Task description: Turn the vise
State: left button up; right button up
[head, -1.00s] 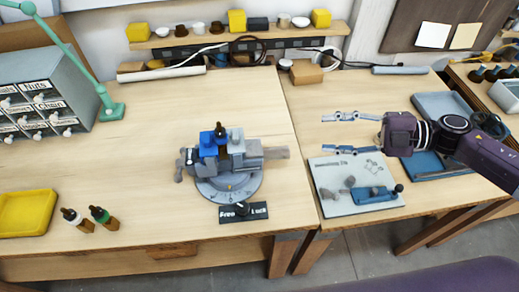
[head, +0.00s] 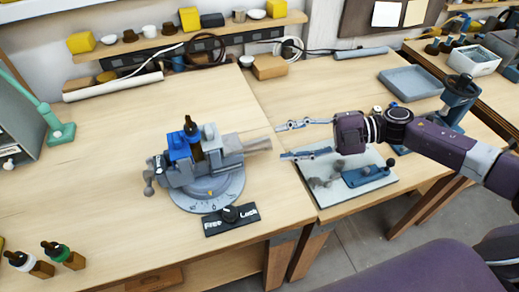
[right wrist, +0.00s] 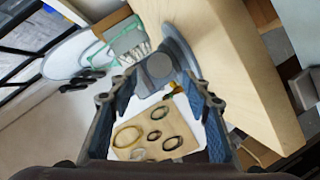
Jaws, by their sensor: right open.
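The vise (head: 215,165) is grey with a blue block (head: 179,147) and stands on a round base (head: 205,195) with a marked scale. A dark-capped bottle (head: 192,128) shows at its jaws. A pale bar (head: 258,143) sticks out to the right. A black plate (head: 231,220) with a knob between "Free" and "Lock" lies in front. My right gripper (head: 282,141) is open and empty, fingertips just right of the bar's end. Contact cannot be told. The right wrist view shows a grey rounded part (right wrist: 160,66) between the spread fingers. My left gripper is out of view.
A pale board with a blue tool (head: 367,176) lies under the right arm. A green lamp arm (head: 45,112) is at left. A seam between the tables runs just right of the vise.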

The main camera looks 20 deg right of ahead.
aim_at(260, 146)
jog(key=p+x, duration=0.2)
jog(key=x, duration=0.4)
jog(key=shift+a+r, duration=0.15)
jog(key=shift+w+a+p, duration=0.15)
jog(key=shift+a+p, duration=0.15)
jog(key=shift+a, duration=0.15)
jog(key=shift+f, duration=0.25)
jog(key=shift+c, duration=0.2)
grip_shut()
